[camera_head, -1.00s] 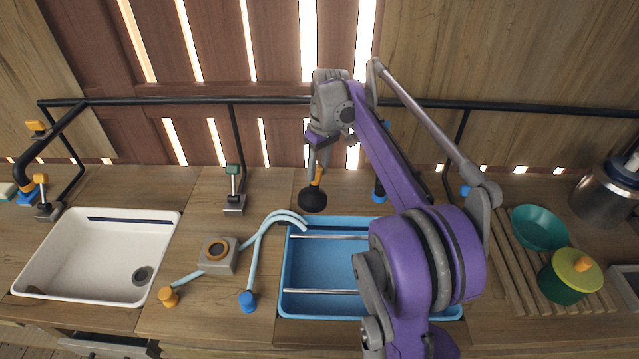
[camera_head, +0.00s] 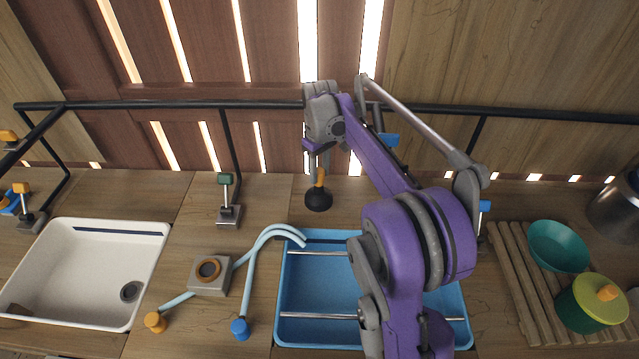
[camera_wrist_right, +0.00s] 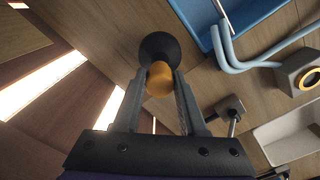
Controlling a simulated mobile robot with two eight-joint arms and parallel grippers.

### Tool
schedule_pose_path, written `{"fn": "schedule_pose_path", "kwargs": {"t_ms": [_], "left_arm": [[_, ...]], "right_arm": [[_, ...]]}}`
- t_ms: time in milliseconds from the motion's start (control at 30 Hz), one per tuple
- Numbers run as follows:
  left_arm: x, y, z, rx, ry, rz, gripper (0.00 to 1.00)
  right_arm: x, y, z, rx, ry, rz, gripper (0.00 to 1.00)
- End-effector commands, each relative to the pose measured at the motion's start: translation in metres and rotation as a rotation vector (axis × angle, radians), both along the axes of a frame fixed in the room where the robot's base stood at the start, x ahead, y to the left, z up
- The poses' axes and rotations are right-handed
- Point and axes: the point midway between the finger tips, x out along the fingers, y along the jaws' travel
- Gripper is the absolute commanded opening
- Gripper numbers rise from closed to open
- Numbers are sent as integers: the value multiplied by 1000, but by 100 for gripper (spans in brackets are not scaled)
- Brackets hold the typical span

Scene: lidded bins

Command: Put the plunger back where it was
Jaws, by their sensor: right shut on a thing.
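The plunger (camera_head: 318,199) has a black rubber cup and a short orange handle. My right gripper (camera_head: 319,172) is shut on its orange handle, with the cup pointing down, behind the blue sink's back left corner. In the right wrist view the plunger's cup (camera_wrist_right: 158,46) shows beyond the handle, and the two fingers of my right gripper (camera_wrist_right: 160,85) sit on either side of the handle. I cannot tell whether the cup touches the counter. My left gripper is not in view.
A blue sink (camera_head: 300,334) with metal bars lies in front, partly hidden by my right arm. A white sink (camera_head: 70,280) is at the left. Light blue pipes (camera_head: 250,262) and a grey block (camera_head: 209,276) lie between them. A black rail (camera_head: 270,104) runs behind. A slatted rack (camera_head: 512,270) holds a green bowl and pot.

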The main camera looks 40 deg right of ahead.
Motion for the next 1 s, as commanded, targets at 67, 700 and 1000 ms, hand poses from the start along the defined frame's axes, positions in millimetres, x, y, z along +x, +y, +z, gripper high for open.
{"fn": "schedule_pose_path", "kwargs": {"t_ms": [67, 700, 1000], "left_arm": [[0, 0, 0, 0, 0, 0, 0], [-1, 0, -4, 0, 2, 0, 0], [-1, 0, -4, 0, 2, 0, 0]], "right_arm": [[0, 0, -5, 0, 0, 0, 0], [0, 0, -41, 0, 0, 0, 46], [0, 0, -41, 0, 0, 0, 71]]}}
